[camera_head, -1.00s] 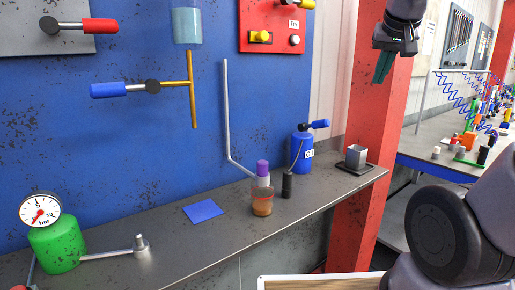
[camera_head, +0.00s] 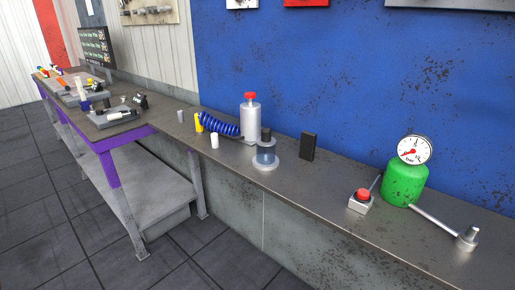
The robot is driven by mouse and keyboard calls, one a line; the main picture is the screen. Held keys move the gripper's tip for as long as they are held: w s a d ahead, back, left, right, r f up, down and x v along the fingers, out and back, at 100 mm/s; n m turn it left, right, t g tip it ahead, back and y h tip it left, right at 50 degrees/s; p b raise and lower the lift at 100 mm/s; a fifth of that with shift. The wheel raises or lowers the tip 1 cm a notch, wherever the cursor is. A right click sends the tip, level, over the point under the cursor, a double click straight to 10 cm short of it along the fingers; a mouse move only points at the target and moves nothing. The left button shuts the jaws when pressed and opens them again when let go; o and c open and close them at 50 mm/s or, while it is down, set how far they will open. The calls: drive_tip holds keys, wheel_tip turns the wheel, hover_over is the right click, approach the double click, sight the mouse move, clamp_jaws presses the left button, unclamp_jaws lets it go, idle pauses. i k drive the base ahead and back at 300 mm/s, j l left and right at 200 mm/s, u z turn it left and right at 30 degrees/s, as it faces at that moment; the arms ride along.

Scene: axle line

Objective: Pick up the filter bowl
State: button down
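A clear bluish bowl-like vessel (camera_head: 266,153) with a dark top stands upright on a pale round base on the grey shelf (camera_head: 330,200), near the middle of the head view. It looks like the filter bowl, but I cannot tell for certain. Nothing is seen holding it. My gripper is not in view.
Close behind the vessel stands a silver cylinder with a red top (camera_head: 250,118). A blue coiled hose (camera_head: 220,125), a white cylinder (camera_head: 214,141) and a black block (camera_head: 308,146) are nearby. Right are a red button box (camera_head: 361,200) and a green gauge tank (camera_head: 404,183). A purple-edged bench (camera_head: 125,140) stands left.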

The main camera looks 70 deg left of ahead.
sight(266, 144)
drive_tip(key=u, duration=2.7)
drive_tip(key=i+l+u, duration=0.15)
drive_tip(key=l, duration=0.2)
